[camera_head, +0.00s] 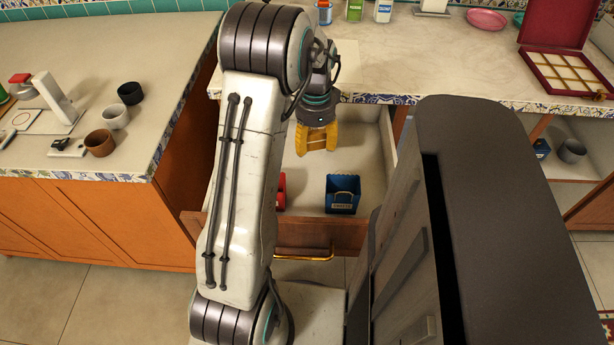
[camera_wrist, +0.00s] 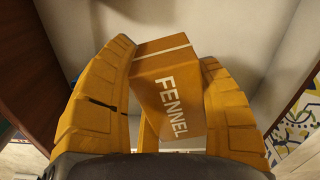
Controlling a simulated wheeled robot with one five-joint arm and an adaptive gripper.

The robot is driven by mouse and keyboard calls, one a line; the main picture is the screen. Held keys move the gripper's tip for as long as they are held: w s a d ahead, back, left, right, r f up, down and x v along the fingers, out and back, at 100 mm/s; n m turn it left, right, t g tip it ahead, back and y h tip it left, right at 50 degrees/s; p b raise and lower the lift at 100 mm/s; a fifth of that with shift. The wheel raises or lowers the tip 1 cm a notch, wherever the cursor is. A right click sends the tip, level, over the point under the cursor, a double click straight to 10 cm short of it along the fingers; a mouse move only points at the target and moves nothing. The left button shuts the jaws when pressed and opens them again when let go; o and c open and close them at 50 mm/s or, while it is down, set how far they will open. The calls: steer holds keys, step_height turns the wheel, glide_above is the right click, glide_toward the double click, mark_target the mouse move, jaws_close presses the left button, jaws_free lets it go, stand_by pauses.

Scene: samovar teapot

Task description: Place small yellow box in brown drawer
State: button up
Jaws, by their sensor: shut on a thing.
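My gripper (camera_head: 317,139) has yellow fingers and points down over the open brown drawer (camera_head: 350,234). In the wrist view my gripper (camera_wrist: 180,105) is shut on the small yellow box (camera_wrist: 172,90), which is marked "FENNEL" and sits tilted between the fingers. In the head view I cannot tell the box apart from the yellow fingers. The drawer has a wooden front, a brass handle and a pale inside. A blue box (camera_head: 342,194) stands in it at the front right. A red thing (camera_head: 281,190) is in it too, partly hidden by my arm.
A counter (camera_head: 420,60) runs behind the drawer, with a red divided case (camera_head: 570,70) at right. The left counter (camera_head: 120,60) carries several cups and a white device (camera_head: 55,97). The drawer floor shows free room behind the blue box.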

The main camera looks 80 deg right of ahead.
steer(key=s+a+m, duration=0.2)
steer(key=s+m, duration=0.1)
steer(key=s, duration=0.4)
steer(key=b, duration=0.2)
glide_above(301, 170)
step_height(301, 170, down, 8)
steer(key=shift+r, duration=0.1)
steer(key=shift+f, duration=2)
steer(key=shift+f, duration=0.1)
steer(key=o, duration=1.2)
